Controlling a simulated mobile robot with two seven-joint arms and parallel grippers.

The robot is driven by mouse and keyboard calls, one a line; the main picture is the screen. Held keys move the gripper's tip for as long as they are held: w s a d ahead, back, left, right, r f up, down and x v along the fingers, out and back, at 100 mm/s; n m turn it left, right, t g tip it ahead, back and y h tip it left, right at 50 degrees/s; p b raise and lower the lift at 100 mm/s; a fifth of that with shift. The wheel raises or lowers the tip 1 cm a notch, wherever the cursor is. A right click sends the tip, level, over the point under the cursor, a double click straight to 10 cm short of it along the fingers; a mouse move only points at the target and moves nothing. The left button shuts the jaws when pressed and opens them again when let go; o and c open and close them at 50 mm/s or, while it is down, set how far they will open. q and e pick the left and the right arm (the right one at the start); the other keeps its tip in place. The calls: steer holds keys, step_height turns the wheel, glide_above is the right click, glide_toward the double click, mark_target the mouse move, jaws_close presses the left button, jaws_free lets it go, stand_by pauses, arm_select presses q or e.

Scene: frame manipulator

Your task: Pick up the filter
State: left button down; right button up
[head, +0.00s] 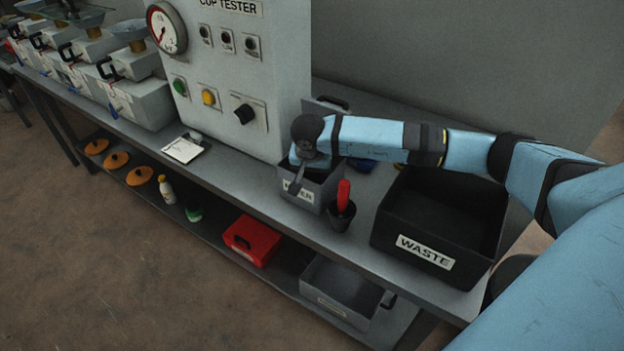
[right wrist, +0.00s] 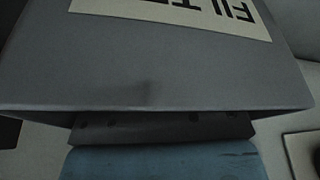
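A grey open bin (head: 318,190) stands on the bench, with a label on its front partly hidden by my gripper. In the right wrist view the bin (right wrist: 150,70) fills most of the picture, very close, its label (right wrist: 190,12) upside down and reading "FILTE" before it is cut off. My right gripper (head: 306,162) is at the bin's opening, pointing down, with a dark part overlapping the front wall. Its fingertips are hidden, so I cannot tell whether it is open or holds anything. No filter shows inside the bin. My left gripper is not in view.
A black "WASTE" bin (head: 425,250) stands to the right under my arm. A dark cup with a red-handled tool (head: 343,200) stands close beside the grey bin. The cup tester (head: 235,80) rises behind to the left. A clipboard (head: 185,149) lies on the bench.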

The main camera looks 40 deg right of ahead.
steer(key=c, duration=0.8)
